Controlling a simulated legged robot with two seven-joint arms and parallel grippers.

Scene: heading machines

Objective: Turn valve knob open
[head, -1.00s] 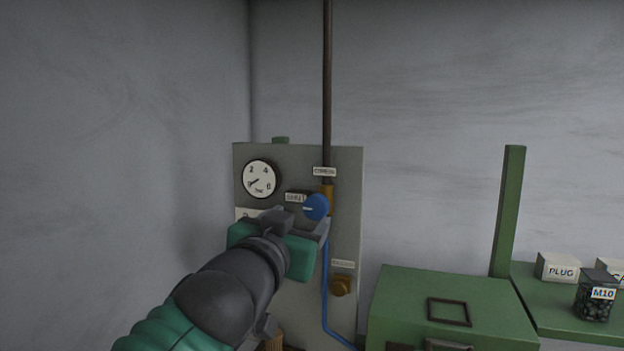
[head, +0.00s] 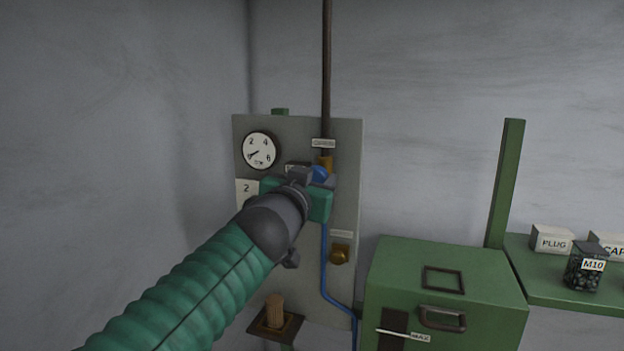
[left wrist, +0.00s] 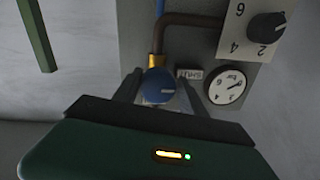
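The blue valve knob (head: 319,173) sits on the grey panel (head: 346,215), below a brass fitting on the dark vertical pipe. In the head view my left gripper (head: 312,178) is at the knob and hides most of it. In the left wrist view the knob (left wrist: 158,86) shows a pale pointer line and lies between the two fingers of my left gripper (left wrist: 157,90). The fingers stand apart, one on each side of it; I cannot tell whether they touch it. A SHUT label (left wrist: 189,74) is beside the knob. My right gripper is not in view.
A round gauge (head: 259,150) is at the panel's upper left. A black dial (left wrist: 266,27) is on a numbered plate. A brass knob (head: 340,254) and a blue hose (head: 325,275) are lower down. A green cabinet (head: 390,265) stands at right.

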